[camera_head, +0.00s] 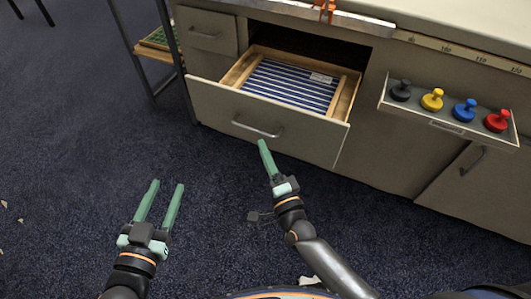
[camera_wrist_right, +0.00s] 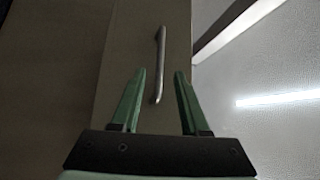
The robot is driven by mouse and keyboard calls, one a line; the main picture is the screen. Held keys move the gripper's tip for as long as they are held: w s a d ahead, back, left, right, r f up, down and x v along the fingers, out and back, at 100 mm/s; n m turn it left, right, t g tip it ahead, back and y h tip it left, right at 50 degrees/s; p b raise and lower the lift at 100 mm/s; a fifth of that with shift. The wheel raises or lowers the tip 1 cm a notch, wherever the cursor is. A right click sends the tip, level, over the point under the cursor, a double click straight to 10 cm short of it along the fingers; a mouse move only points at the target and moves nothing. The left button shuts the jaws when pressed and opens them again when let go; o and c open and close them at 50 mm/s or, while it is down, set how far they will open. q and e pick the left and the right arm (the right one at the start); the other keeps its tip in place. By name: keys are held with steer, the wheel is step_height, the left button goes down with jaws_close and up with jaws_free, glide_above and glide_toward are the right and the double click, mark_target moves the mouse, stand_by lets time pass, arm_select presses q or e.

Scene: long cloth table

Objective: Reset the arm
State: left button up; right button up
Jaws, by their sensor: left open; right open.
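My left gripper (camera_head: 168,184) is open and empty over the dark blue carpet, in the lower left of the head view. My right gripper (camera_head: 263,145) is close to the front of the open drawer (camera_head: 220,100), just below its metal handle (camera_head: 257,127). In the right wrist view the right gripper (camera_wrist_right: 159,75) is open, its two green fingers apart. The handle (camera_wrist_right: 159,65) shows beyond and between the fingertips there, with nothing held. Whether a finger touches the handle cannot be told.
The pulled-out drawer has a blue-and-white striped bottom. A shelf (camera_head: 446,123) on the cabinet holds black, yellow, blue and red knobbed pieces. A dark metal frame (camera_head: 145,50) stands at the left. The carpet (camera_head: 70,140) at left is mostly clear.

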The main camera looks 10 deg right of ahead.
arm_select(q)
steer(key=shift+f, duration=0.25)
steer(key=s+a+n+g+y+p, duration=0.2)
steer(key=s+g+p, duration=0.4)
steer(key=p, duration=1.6)
steer(key=s, duration=0.3)
steer(key=shift+r+g, duration=0.25)
steer(key=shift+g, duration=0.05)
arm_select(e)
steer(key=s+d+r+n+g, duration=0.2)
steer(key=s+d+n+g, duration=0.1)
steer(key=s+n, duration=0.2)
steer(key=s+d+r+n+g+h, duration=0.1)
steer(key=s+d+r+n+g, duration=0.1)
steer(key=s+n, duration=0.3)
steer(key=s+d+r+n+g, duration=0.2)
steer(key=s+d+n+g, duration=0.2)
steer(key=s, duration=0.5)
steer(key=shift+s+r+n+g+h, duration=0.3)
steer(key=shift+s+n+g+h, duration=0.1)
steer(key=shift+n, duration=0.7)
